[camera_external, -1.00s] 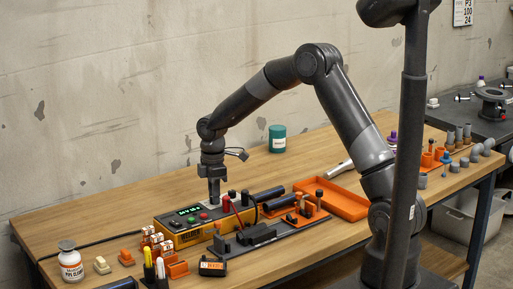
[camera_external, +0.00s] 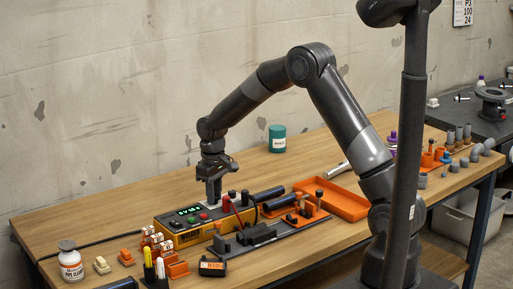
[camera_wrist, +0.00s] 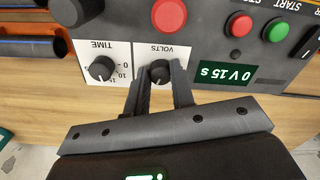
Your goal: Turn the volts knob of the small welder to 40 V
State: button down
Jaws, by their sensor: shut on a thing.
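The yellow-orange welder (camera_external: 190,235) sits on the bench with its dark control panel facing up. My gripper (camera_wrist: 163,88) points down and is shut on the black volts knob (camera_wrist: 160,72), with one finger on each side of it. The fingers hide part of the knob and its scale, so I cannot read its pointer well. The green display (camera_wrist: 228,75) appears to read 0 V 15 s in the wrist view. The time knob (camera_wrist: 102,68) is beside the volts knob, clear of my fingers.
A red knob (camera_wrist: 168,14) and green start button (camera_wrist: 277,30) are close by on the panel. An orange tray (camera_external: 335,198), a black fixture (camera_external: 258,235) and a green can (camera_external: 277,138) are nearby. The bench behind the welder is mostly clear.

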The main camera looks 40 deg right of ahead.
jog(key=shift+m, duration=2)
jog(key=c, duration=1.2)
grip_release()
jog(key=shift+c, duration=0.2)
notch_tip(320, 180, up, 11)
jog(key=shift+f, duration=0.1)
